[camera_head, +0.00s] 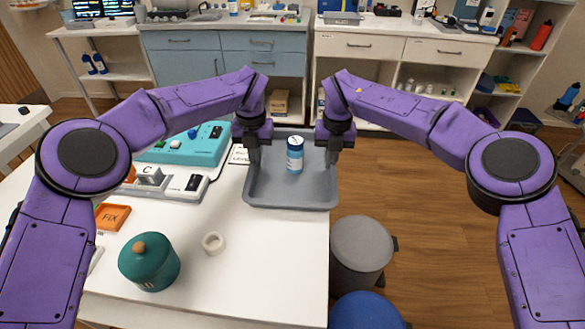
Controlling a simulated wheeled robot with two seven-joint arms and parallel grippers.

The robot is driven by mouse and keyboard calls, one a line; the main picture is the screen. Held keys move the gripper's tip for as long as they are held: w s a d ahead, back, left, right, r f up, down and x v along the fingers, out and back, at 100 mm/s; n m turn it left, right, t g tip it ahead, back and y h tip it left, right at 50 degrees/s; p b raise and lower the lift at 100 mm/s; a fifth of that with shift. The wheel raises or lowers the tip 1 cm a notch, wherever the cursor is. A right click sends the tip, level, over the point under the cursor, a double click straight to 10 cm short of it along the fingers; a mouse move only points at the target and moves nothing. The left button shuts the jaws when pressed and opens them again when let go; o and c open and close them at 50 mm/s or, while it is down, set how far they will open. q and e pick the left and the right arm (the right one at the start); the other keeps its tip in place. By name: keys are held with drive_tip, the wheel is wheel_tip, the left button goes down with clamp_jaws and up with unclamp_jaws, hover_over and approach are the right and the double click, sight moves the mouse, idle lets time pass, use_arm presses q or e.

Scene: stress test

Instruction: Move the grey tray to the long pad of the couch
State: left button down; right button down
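The grey tray (290,195) is in the middle of the head view, at the right edge of the white table. It looks level, and its right side reaches past the table edge. I cannot tell if it touches the tabletop. A blue bottle with a white label (295,155) stands upright in it. My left gripper (253,160) points down at the tray's left rim and looks closed on it. My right gripper (333,160) does the same at the right rim. The fingertips are small and partly hidden. No couch shows.
The white table (250,265) holds a teal lidded jar (149,265), a white ring (213,243), an orange FIX tile (113,218) and a teal device (185,145). A grey bin (361,250) and a blue round object (365,312) stand right of it. Open wooden floor (440,260) lies further right.

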use_arm(q)
drive_tip(key=shift+r, duration=0.1)
